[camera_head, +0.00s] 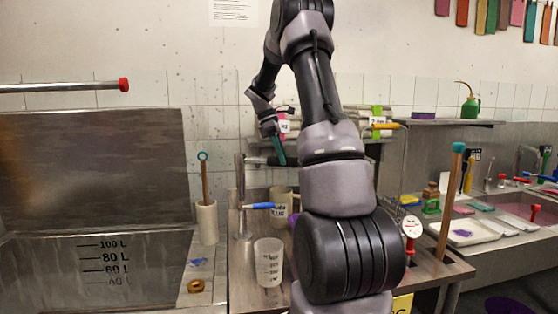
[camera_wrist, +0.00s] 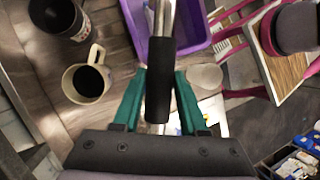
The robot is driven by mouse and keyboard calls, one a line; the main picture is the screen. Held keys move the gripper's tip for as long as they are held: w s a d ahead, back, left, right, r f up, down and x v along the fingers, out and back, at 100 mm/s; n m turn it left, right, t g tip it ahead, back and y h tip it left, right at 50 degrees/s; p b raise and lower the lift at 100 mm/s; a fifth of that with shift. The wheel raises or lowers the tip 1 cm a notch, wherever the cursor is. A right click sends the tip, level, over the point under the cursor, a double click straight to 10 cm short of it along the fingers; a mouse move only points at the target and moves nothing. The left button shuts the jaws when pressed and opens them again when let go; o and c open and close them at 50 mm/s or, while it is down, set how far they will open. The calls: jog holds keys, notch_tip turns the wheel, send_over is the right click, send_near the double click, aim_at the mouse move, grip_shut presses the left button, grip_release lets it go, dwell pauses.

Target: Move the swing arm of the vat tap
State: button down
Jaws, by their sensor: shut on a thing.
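The vat tap (camera_head: 240,195) is a chrome upright on the bench, with a blue lever (camera_head: 260,206). Its swing arm (camera_head: 256,160) runs out to the right near the top and ends in a black sleeve. In the wrist view the swing arm (camera_wrist: 160,75) comes down from the top between my teal fingers. My gripper (camera_head: 279,150) is shut on the swing arm at the black sleeve, one finger on each side. The sleeve's far end and part of the bench behind are hidden by my arm in the head view.
A steel vat with litre marks (camera_head: 112,262) stands at left. A white beaker (camera_head: 268,262) and a labelled jug (camera_head: 283,202) stand near the tap. A purple tub (camera_wrist: 200,25) and beige mug (camera_wrist: 86,84) lie below my gripper. A teal-topped wooden pole (camera_head: 450,205) stands at right.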

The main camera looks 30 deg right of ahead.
jog(key=shift+w+d+n+h, duration=0.3)
jog(key=shift+w+d+n, duration=0.25)
jog(key=shift+w+n, duration=0.3)
jog(key=shift+c, duration=2.2)
grip_release()
jog(key=v, duration=1)
jog(key=shift+a+r, duration=0.15)
jog(key=shift+r, duration=0.25)
